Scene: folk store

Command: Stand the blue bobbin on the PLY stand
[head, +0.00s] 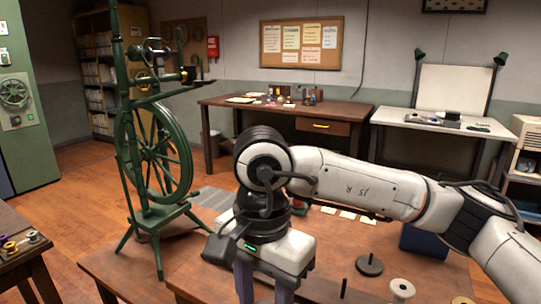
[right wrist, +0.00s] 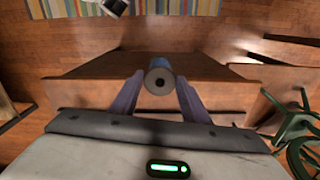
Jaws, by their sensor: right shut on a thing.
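My right gripper (head: 264,291) points down over the table's near side in the head view, its fingertips cut off by the lower edge. In the right wrist view the gripper (right wrist: 160,77) is shut on the blue bobbin (right wrist: 158,66). The bobbin is not visible in the head view. A dark round stand with an upright peg (head: 369,266) is on the table to the right of the gripper. No PLY label is readable on it. My left gripper is not in view.
A green spinning wheel (head: 152,160) stands left of my arm. A pale spool (head: 402,289) stands right of the dark stand, and another dark peg (head: 343,289) shows nearer. A blue bin (head: 423,241) is behind them. Several small cards lie at the table's far side.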

